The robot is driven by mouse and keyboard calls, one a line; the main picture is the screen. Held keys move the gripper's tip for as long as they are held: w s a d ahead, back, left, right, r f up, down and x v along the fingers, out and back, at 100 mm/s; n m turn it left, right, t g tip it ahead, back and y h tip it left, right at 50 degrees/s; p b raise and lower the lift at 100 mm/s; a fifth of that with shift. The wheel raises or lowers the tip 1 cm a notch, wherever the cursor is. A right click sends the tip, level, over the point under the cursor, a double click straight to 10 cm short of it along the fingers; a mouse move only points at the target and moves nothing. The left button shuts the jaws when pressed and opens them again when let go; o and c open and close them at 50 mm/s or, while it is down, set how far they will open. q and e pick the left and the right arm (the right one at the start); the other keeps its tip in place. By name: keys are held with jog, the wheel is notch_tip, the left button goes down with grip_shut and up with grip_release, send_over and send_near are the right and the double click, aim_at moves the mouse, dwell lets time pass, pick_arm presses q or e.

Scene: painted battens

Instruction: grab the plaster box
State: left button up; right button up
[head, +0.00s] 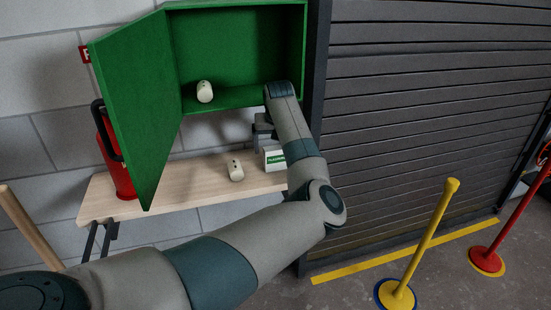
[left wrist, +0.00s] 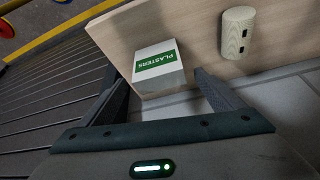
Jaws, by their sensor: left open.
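The plaster box (head: 275,161) is a small white box with a green label, standing near the right end of the wooden shelf. In the left wrist view the box (left wrist: 158,80) shows its label reading "PLASTERS". My left gripper (head: 262,133) is open, just above and beside the box in the head view. In the left wrist view its fingers (left wrist: 156,80) lie on either side of the box's near part, with gaps visible. I cannot tell whether either finger touches it. My right gripper is in neither view.
Another cylinder (head: 204,91) is in the open green cabinet (head: 240,50) above. A red extinguisher (head: 113,165) stands behind the cabinet door. A yellow post (head: 430,240) stands on the floor.

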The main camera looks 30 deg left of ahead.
aim_at(275, 155)
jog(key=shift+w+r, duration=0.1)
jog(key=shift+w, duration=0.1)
pick_arm(q)
jog(key=shift+w+a+f, duration=0.1)
jog(key=shift+f, duration=0.25)
jog(key=x, duration=0.4)
jog(key=shift+p, duration=0.4)
jog(key=shift+w+a+f, duration=0.15)
jog(key=shift+f, duration=0.3)
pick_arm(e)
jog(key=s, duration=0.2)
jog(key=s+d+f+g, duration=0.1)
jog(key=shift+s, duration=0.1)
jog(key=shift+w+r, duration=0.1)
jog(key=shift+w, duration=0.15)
pick_arm(q)
jog(key=c, duration=1.1)
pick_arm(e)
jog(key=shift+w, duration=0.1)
